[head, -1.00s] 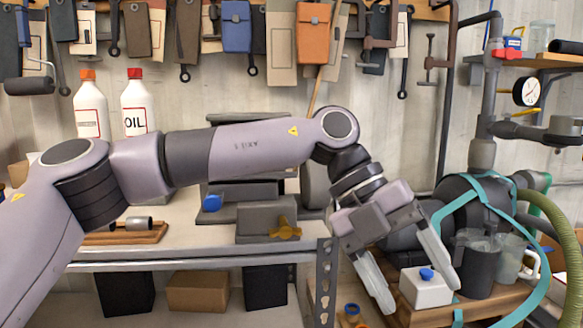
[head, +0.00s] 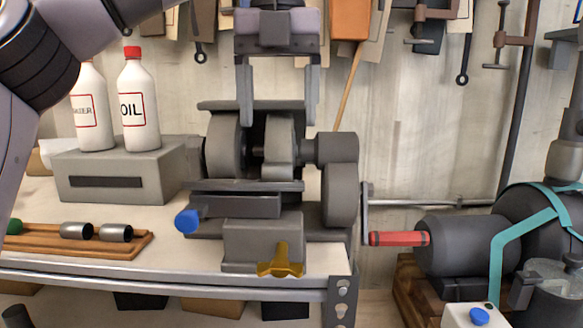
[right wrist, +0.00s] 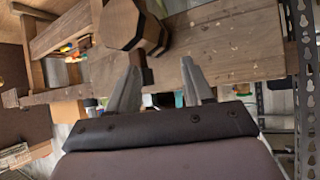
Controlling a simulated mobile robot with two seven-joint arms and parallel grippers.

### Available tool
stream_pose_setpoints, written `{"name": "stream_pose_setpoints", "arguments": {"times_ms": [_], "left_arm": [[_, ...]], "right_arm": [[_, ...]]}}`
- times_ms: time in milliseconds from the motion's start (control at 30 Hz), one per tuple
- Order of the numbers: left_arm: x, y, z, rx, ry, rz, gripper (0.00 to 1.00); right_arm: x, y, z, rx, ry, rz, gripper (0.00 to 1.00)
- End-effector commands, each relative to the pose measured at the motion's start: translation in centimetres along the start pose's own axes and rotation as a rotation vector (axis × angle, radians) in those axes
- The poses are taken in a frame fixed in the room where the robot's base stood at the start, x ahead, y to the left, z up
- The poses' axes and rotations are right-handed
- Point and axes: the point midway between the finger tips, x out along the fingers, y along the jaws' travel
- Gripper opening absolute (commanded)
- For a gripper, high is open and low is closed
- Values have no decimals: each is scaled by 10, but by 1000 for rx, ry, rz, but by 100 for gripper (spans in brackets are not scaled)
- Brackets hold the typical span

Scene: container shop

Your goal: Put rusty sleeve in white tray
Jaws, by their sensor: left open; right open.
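I make out neither a rusty sleeve nor a white tray. Two grey metal sleeves (head: 75,231) lie on their sides on a wooden board (head: 118,249) at the left of the bench; they look like bare steel. My left gripper (head: 278,100) is at the top middle of the head view, open and empty, fingers pointing down in front of the grey machine. It is well to the right of the sleeves and above them. My right gripper (right wrist: 160,75) shows only in the right wrist view, open and empty, with wooden furniture beyond it.
White bottles (head: 138,105) stand on a grey box (head: 120,172). A red handle (head: 398,239) sticks out at right.

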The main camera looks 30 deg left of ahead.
Motion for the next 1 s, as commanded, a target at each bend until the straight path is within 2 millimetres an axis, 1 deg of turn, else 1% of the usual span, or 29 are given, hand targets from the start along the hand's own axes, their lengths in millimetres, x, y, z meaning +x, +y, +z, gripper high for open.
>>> {"name": "stream_pose_setpoints", "arguments": {"times_ms": [33, 133, 367, 467, 800, 1000], "left_arm": [[4, 0, 0, 3, 4, 1, 72], [11, 0, 0, 3, 4, 1, 72], [18, 0, 1, 2, 1, -1, 72], [24, 0, 1, 4, 4, -1, 72], [60, 0, 3, 4, 4, -1, 72], [68, 0, 3, 2, 0, -1, 72]], "right_arm": [[-2, -1, 4, 1, -8, -1, 51], [-2, -1, 7, 2, -15, -2, 51], [-2, -2, 8, 3, -17, -2, 51], [-2, -2, 8, 3, -16, -2, 51], [-2, -1, 6, 2, -13, -2, 51], [-2, -1, 5, 2, -12, -2, 51]]}}
